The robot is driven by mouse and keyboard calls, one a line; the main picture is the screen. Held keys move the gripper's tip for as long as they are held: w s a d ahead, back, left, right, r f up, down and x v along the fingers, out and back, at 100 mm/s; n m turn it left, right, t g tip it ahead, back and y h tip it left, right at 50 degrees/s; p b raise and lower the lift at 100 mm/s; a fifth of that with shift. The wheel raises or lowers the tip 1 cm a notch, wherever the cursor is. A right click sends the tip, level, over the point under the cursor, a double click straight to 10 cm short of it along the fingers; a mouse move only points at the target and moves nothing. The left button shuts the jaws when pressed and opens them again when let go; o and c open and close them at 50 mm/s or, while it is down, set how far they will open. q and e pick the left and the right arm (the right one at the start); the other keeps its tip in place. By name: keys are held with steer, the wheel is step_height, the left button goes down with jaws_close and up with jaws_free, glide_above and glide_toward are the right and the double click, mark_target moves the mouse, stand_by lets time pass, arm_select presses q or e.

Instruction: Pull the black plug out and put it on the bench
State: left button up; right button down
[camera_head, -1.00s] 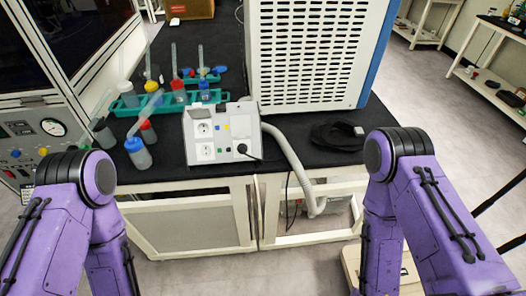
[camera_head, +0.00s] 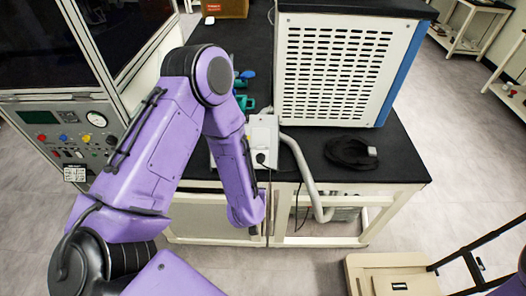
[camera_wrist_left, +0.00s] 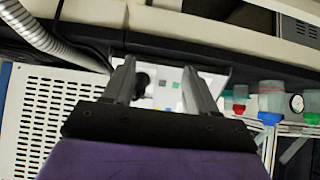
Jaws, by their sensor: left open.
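The black plug (camera_head: 261,158) sits in the lower right socket of the white socket box (camera_head: 264,130) on the black bench (camera_head: 395,160). Its cord hangs over the bench front. My left arm reaches across in front of the box and covers its left part; the left gripper is hidden in the head view. In the left wrist view my left gripper (camera_wrist_left: 160,75) is open and empty, pointing at the box face. The plug (camera_wrist_left: 142,84) shows between the fingers, close to the left one, still some distance ahead. My right gripper is out of view.
A large vented white unit (camera_head: 340,70) stands behind the box. A grey hose (camera_head: 301,165) runs down from the box's right. A black cable coil (camera_head: 350,153) lies on the bench at right, with bare bench around it. Bottles (camera_wrist_left: 270,100) show in the wrist view.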

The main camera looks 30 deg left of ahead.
arm_select(q)
steer(key=t+p, duration=0.1)
glide_toward(260, 160)
steer(key=shift+y, duration=0.4)
steer(key=b+x, duration=0.2)
steer(key=x, duration=0.1)
steer(key=b+x, duration=0.1)
steer(key=x, duration=0.2)
steer(key=b+x, duration=0.2)
steer(key=x, duration=0.1)
steer(key=shift+d+f+b, duration=0.25)
steer(key=shift+f+b, duration=0.05)
steer(key=shift+f, duration=0.15)
steer(key=shift+w+a+f, duration=0.3)
steer(key=shift+w, duration=0.2)
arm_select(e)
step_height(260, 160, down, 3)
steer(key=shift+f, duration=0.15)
arm_select(q)
jaws_close()
steer(key=shift+s, duration=0.1)
steer(key=shift+r, duration=0.15)
